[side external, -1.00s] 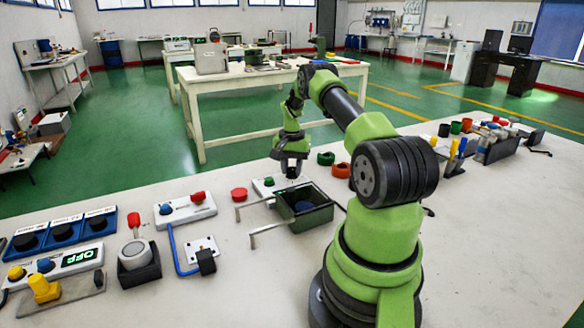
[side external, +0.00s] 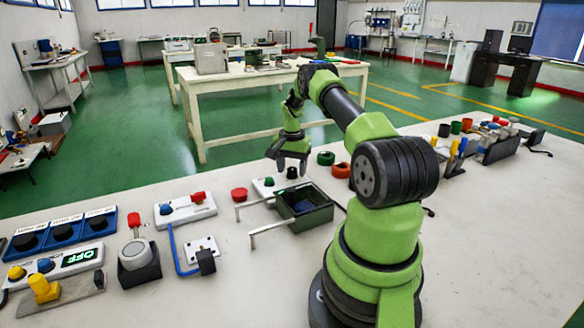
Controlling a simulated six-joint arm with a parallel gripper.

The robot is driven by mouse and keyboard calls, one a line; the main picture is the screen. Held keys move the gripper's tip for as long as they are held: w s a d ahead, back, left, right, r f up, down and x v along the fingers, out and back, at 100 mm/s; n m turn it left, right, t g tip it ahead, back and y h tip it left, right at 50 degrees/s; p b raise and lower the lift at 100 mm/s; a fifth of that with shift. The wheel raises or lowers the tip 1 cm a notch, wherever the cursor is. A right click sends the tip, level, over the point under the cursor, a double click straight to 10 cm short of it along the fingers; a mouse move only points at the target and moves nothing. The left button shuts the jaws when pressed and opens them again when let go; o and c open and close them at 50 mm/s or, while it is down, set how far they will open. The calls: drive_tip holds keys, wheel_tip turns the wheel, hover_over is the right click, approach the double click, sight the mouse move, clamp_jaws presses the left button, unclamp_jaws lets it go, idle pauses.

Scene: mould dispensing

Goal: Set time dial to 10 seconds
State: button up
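Three blue boxes with black round dials stand in a row at the left of the table: a left one (side external: 26,241), a middle one (side external: 63,231) and a right one (side external: 99,221). Their white labels are too small to read, so I cannot tell which is the time dial. My gripper (side external: 290,171) is near the table's middle, well to the right of the dials. Its fingers point down and are spread apart, with a small black knob (side external: 292,173) just below or behind them. It appears empty and touches no dial.
In front of the dials is a panel with an OFF display (side external: 78,257) and blue and yellow buttons. A yellow-handled device (side external: 43,289) and a grey one with a red-topped lever (side external: 137,254) stand nearby. A green bin (side external: 318,218) with metal handles sits near my gripper.

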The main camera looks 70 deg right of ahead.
sight(292, 169)
wheel_tip(292, 169, up, 10)
idle(0.6)
